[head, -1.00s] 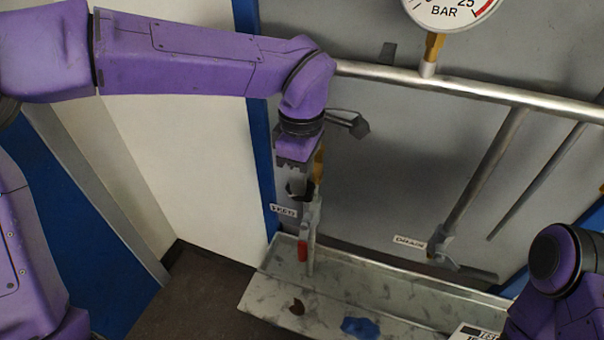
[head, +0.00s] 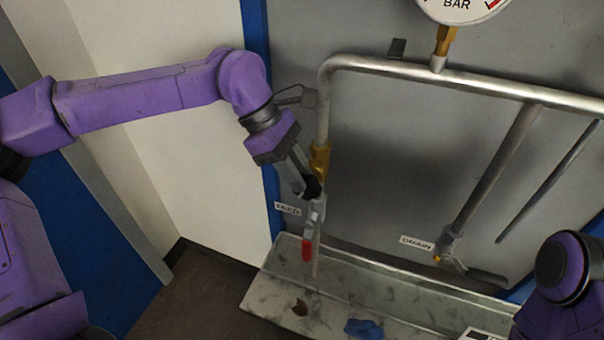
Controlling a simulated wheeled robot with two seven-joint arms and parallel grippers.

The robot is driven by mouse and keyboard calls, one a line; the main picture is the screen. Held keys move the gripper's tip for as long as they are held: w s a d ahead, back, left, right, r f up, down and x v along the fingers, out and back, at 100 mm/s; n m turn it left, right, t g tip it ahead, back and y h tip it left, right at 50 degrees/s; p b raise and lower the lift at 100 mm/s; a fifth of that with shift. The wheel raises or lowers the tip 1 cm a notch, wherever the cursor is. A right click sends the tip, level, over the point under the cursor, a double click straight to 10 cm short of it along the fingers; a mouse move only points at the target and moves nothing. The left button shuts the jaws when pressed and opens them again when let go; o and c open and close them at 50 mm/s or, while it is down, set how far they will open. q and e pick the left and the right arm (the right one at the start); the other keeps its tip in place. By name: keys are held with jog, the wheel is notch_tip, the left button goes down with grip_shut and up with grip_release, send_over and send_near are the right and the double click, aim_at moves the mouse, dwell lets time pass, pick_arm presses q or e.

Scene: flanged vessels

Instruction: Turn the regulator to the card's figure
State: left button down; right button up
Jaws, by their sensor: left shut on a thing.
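My left gripper (head: 306,184) is shut on the dark knob (head: 313,187) of what looks like the regulator, on the FEED pipe. A brass body (head: 320,160) shows just above it; the fingers hide part of the knob. The gauge (head: 462,8), marked BAR, is cut off by the top edge, and its needle is out of view. A card (head: 484,334) shows only its edge at the bottom right; its figure is not readable. My right arm is at the lower right, with its gripper out of view.
Below the regulator hangs a lever with a red grip (head: 307,249). A DRAIN valve (head: 447,244) stands to the right. A grey tray (head: 268,291) below holds a blue rag (head: 364,328) and a brown scrap (head: 300,307). A pipe (head: 480,83) crosses above.

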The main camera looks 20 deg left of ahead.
pick_arm(q)
jog(key=shift+a+f+h+b, duration=0.2)
jog(key=shift+f+h+b, duration=0.15)
jog(key=shift+h, duration=0.25)
jog(key=shift+a+f+h+b, duration=0.25)
jog(key=shift+h+b, duration=1.1)
jog(key=shift+b, duration=1.2)
jog(key=shift+a+f+h+b, duration=0.25)
jog(key=shift+h+b, duration=1.05)
jog(key=shift+b, duration=1.2)
jog(key=shift+a+f+h+b, duration=0.25)
jog(key=shift+h+b, duration=1.1)
jog(key=shift+b, duration=1.2)
jog(key=c, duration=1.2)
grip_release()
jog(key=shift+d, duration=0.1)
jog(key=b+v, duration=0.2)
jog(key=v, duration=0.8)
jog(key=shift+w+a+r, duration=0.1)
jog(key=shift+a+r, duration=0.05)
jog(key=shift+a, duration=0.15)
jog(key=shift+d, duration=0.1)
